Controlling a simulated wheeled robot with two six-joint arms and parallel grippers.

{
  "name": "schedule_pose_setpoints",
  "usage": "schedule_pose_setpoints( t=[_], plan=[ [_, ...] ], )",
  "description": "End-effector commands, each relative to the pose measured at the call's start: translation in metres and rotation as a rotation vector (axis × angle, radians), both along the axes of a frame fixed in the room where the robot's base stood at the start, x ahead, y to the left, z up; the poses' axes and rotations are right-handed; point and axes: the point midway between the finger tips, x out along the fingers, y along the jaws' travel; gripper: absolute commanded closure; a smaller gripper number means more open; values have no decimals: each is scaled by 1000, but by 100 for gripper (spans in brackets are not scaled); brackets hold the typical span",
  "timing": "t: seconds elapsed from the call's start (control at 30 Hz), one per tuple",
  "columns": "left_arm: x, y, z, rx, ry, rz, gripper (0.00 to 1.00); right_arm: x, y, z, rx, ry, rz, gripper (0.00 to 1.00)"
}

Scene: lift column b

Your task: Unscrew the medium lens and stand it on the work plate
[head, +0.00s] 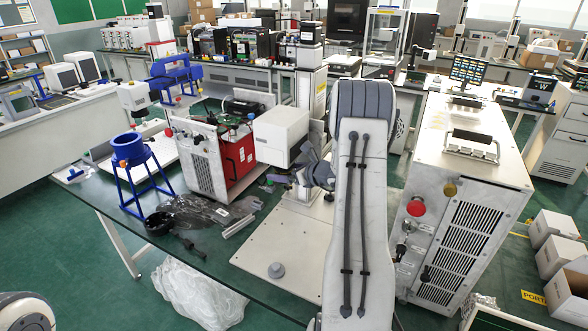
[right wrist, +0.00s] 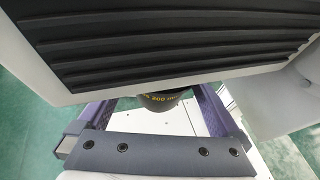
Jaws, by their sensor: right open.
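A black lens (right wrist: 163,98) with yellow lettering that includes "200 mm" hangs under a white housing with dark ribs (right wrist: 160,45) in the right wrist view. My right gripper (right wrist: 155,104) is open, with one finger on each side of the lens; I cannot tell whether they touch it. In the head view the right gripper (head: 311,170) is beside and below the white box-shaped head (head: 281,135), and the lens cannot be made out there. The pale work plate (head: 262,247) lies below, with a small grey round piece (head: 276,270) near its front. My left gripper is not in view.
A blue stand (head: 133,165), crumpled dark plastic (head: 195,212) and a black ring (head: 158,223) are left of the plate. A large white cabinet (head: 468,150) with a red button stands at the right. The plate's front left is mostly bare.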

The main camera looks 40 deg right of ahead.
Motion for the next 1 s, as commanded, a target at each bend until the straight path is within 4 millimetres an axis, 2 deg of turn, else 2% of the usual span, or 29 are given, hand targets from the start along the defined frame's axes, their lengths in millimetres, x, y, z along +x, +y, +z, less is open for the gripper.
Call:
schedule_pose_setpoints(
  t=[0.1, 0.37, 0.4, 0.57, 0.6, 0.67, 0.8, 1.0],
  plan=[
    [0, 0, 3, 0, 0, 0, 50, 6, 0, -2, 0, 0, -1, 0],
    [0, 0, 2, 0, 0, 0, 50, 7, 1, -4, 0, 0, -1, 0],
    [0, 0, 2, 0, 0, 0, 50, 7, 1, -4, 0, 0, -1, 4],
    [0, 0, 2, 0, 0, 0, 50, 7, 1, -3, 0, 0, -1, 65],
    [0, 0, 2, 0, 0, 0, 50, 7, 1, -3, 0, 0, -1, 80],
    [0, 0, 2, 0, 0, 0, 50, 7, 0, -3, 0, 0, -1, 100],
    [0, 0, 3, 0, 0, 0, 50, 8, 1, -2, -1, -3, -24, 100],
    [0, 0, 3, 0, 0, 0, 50, 8, 2, -1, 0, -4, -172, 100]
  ],
)
